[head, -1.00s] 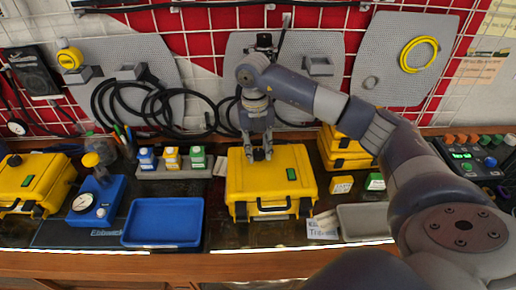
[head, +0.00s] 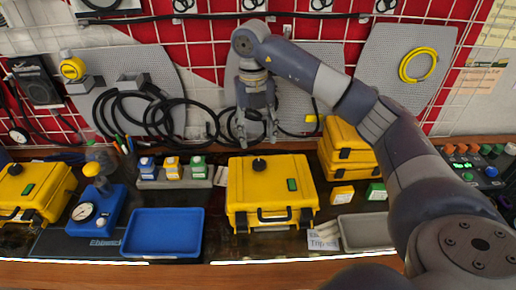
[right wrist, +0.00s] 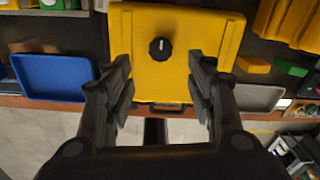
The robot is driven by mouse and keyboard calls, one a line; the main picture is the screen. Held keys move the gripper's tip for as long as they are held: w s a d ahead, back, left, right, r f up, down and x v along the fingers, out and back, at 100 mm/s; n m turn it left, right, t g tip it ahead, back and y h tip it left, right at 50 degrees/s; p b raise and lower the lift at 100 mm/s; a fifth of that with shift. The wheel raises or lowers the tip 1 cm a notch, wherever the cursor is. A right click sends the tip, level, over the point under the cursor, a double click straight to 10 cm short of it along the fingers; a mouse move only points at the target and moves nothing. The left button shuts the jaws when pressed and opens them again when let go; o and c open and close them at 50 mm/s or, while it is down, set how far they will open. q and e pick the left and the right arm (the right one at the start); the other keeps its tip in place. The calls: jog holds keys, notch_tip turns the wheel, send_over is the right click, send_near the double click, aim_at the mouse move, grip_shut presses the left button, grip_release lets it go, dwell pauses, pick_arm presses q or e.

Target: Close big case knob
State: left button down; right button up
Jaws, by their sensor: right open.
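The big yellow case (head: 270,190) stands shut on the bench in the middle of the head view, its handle toward the front. A black knob (head: 259,164) sits on its top, left of a green label (head: 292,184). My right gripper (head: 257,142) is open and empty, raised above and behind the case, apart from the knob. In the right wrist view the knob (right wrist: 160,48) shows on the yellow lid (right wrist: 180,75), between and beyond the open fingers (right wrist: 160,92). Its white mark points roughly up in that picture. My left gripper is not in view.
A blue tray (head: 164,233) lies left of the case, beside a blue gauge unit (head: 98,208). Another yellow case (head: 35,190) stands at far left. Stacked yellow cases (head: 347,150) and a grey tray (head: 365,230) are at right. Black hoses hang on the wall behind.

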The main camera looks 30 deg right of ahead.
jog(key=shift+r, duration=1.3)
jog(key=shift+f, duration=0.1)
